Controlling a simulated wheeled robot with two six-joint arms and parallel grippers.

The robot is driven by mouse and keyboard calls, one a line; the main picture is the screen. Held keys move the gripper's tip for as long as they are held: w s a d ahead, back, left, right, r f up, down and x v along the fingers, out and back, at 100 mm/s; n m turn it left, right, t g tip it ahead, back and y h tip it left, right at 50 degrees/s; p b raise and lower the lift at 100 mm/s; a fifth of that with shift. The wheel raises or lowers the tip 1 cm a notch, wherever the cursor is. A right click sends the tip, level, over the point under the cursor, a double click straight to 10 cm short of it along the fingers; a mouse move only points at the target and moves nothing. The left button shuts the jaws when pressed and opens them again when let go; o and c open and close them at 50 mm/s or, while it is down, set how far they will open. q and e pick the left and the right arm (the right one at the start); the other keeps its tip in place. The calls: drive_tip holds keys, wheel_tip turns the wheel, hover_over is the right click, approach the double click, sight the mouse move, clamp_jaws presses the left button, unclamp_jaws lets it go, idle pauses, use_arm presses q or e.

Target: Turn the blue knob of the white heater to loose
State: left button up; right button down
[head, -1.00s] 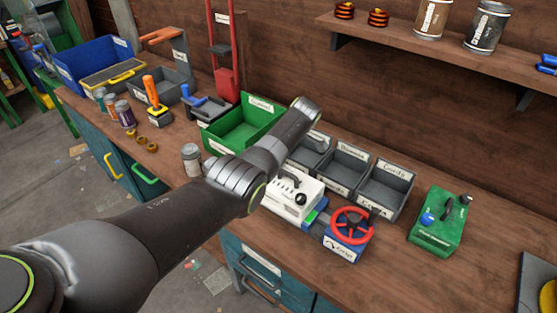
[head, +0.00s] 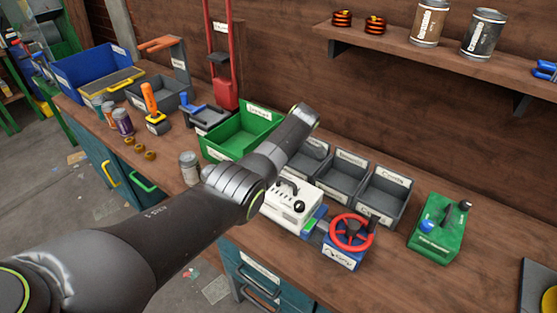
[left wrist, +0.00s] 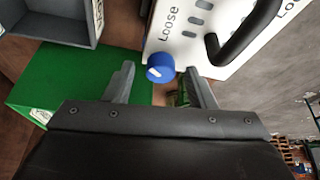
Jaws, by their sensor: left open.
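The white heater (head: 290,211) with a black handle stands on the bench, partly behind my left arm. In the left wrist view the heater (left wrist: 187,48) fills the upper middle, with a printed "Loose" label by its edge. Its blue knob (left wrist: 160,68) bears a white mark toward its lower left. My left gripper (left wrist: 162,82) is open, with one finger on each side of the knob in the picture; I cannot tell whether they touch it. The head view hides this gripper and the knob behind my arm. My right gripper is not in view.
A red valve wheel (head: 351,232) on a blue base stands right of the heater. Grey bins (head: 340,180) and a green bin (head: 250,126) stand behind it. A grey can (head: 189,168) is to the left, a green box (head: 438,236) to the right.

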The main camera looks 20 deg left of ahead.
use_arm(q)
drive_tip(key=shift+d+r, duration=0.2)
drive_tip(key=shift+r, duration=0.3)
drive_tip(key=v, duration=1.6)
drive_tip(key=shift+r+b, duration=0.2)
drive_tip(key=shift+b, duration=0.1)
drive_tip(key=shift+f, duration=0.1)
